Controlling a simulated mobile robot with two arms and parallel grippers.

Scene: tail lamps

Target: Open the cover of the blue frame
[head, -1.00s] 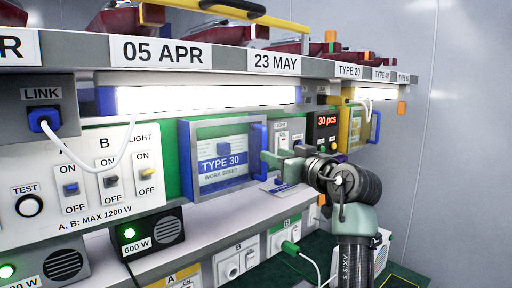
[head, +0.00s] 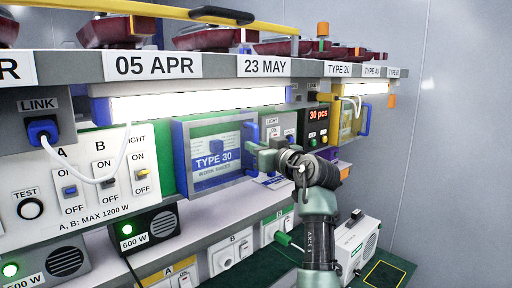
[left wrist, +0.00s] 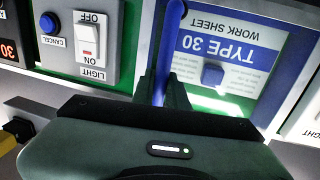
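The blue frame (head: 181,165) sits on the green panel, with a clear cover over the TYPE 30 work sheet (head: 212,158). The blue handle (head: 250,131) is on the cover's right side. My left gripper (head: 257,152) is at this handle. In the left wrist view the handle (left wrist: 171,30) runs down between the two dark fingers (left wrist: 161,88), which lie close on both sides of it. The work sheet (left wrist: 225,50) shows upside down there. The cover looks closed or nearly so. My right gripper is in neither view.
A light switch box (head: 277,130) and a 30 pcs display (head: 317,125) stand just right of the handle. A yellow frame (head: 350,120) is farther right. A shelf (head: 215,62) with red lamps overhangs above. A ledge with sockets (head: 232,250) lies below.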

